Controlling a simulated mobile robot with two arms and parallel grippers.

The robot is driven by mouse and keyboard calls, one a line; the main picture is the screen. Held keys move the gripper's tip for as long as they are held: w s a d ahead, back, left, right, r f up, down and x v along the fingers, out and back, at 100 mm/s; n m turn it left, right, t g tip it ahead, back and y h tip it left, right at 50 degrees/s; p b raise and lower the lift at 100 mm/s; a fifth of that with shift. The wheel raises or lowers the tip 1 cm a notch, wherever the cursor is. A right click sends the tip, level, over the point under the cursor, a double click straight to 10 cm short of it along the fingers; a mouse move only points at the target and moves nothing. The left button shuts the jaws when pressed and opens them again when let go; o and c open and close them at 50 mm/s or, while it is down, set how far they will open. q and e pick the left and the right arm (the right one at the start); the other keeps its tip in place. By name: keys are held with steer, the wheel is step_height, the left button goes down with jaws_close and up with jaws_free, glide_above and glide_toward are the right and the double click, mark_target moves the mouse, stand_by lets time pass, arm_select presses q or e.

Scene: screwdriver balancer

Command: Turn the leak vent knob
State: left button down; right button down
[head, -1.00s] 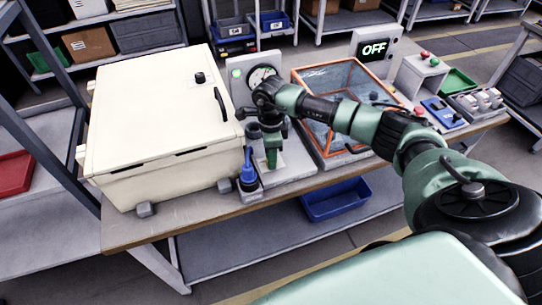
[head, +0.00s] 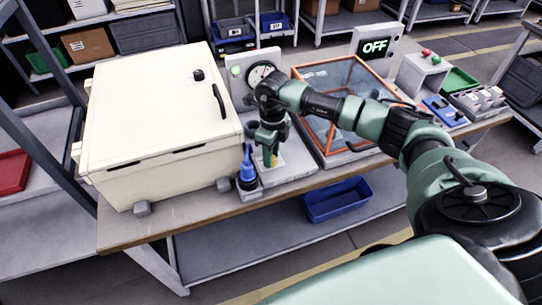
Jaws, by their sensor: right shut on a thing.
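My right gripper (head: 270,158) points down in front of the gauge panel, between the cream cabinet and the orange-framed clear box. Its green fingers are low over the grey base plate (head: 295,172), shut on what appears to be the leak vent knob, which the fingers and wrist hide. A round dial gauge (head: 262,72) shows on the panel just behind my wrist, partly covered by it. A blue-handled fitting (head: 248,170) stands just left of the fingers. My left gripper is not in view.
The large cream cabinet (head: 150,110) stands close on the left. The orange-framed clear box (head: 345,85) is on the right under my forearm. A sign behind reads OFF (head: 375,47). A blue bin (head: 337,200) sits below the bench. The bench front (head: 185,215) is clear.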

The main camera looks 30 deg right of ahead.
steer(key=m, duration=0.5)
steer(key=shift+m, duration=0.4)
steer(key=m, duration=0.5)
steer(key=shift+r+t, duration=0.1)
steer(key=shift+t, duration=0.2)
steer(key=shift+d+m, duration=0.1)
steer(key=shift+m, duration=0.2)
steer(key=c, duration=1.1)
jaws_free()
steer(key=shift+o, duration=0.2)
steer(key=shift+b, duration=0.3)
step_height(320, 180, up, 8)
steer(key=shift+s+d+f+b, duration=0.1)
steer(key=shift+d+b, duration=0.05)
steer(key=shift+b, duration=0.6)
